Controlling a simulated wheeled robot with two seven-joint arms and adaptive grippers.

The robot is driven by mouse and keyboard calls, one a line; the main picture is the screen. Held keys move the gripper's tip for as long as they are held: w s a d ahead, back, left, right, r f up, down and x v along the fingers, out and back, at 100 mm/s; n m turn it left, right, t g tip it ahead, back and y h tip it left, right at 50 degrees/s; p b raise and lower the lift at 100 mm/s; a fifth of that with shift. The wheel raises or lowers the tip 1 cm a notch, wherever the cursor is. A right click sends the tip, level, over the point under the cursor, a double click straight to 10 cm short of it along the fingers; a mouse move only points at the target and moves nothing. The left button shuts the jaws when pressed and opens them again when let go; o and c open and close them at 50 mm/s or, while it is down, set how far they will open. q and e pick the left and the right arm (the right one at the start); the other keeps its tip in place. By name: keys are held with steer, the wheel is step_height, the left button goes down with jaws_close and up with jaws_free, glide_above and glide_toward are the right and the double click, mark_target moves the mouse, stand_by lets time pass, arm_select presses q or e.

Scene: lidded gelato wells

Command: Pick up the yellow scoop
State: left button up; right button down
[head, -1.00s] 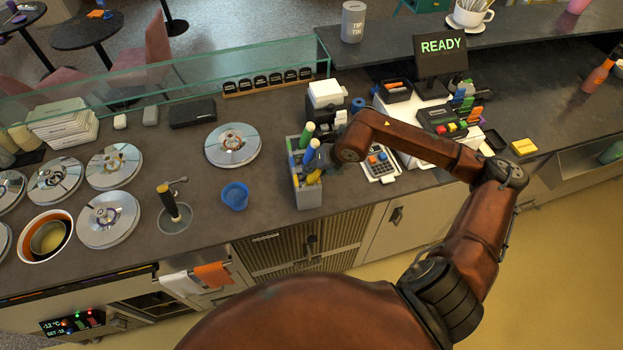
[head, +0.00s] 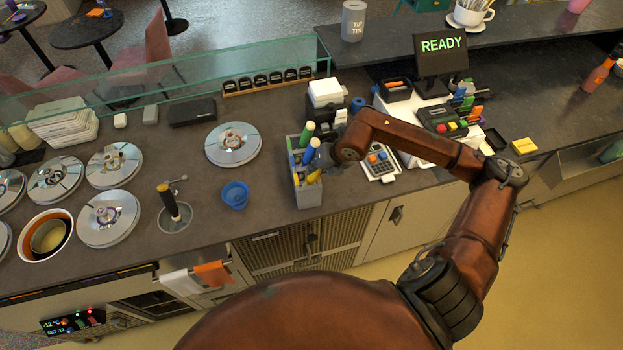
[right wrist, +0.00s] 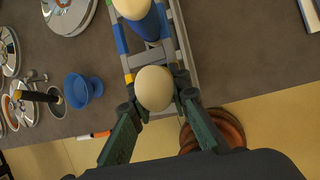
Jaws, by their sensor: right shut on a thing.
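The yellow scoop (head: 314,177) stands in the front part of a grey caddy (head: 308,197) on the counter. Only a piece of its yellow handle shows in the head view, under my right gripper (head: 319,160). In the right wrist view, a cream rounded handle end (right wrist: 154,88) sits between the fingertips of my right gripper, which is shut on it. The lower part of the scoop is hidden inside the caddy. My left gripper is not in view.
A green-handled scoop (head: 308,132) and a blue one stand in the same caddy. A blue cup (head: 235,195) is to the left, with lidded wells beyond. A calculator (head: 381,165) lies close to the right of the caddy. Bare counter lies between caddy and cup.

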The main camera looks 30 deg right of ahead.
steer(key=shift+r, duration=0.1)
step_height(320, 180, up, 9)
steer(key=shift+r+b, duration=0.1)
steer(key=shift+b, duration=0.95)
step_height(320, 180, up, 6)
steer(key=p, duration=0.2)
steer(key=shift+r, duration=0.15)
stand_by(1.0)
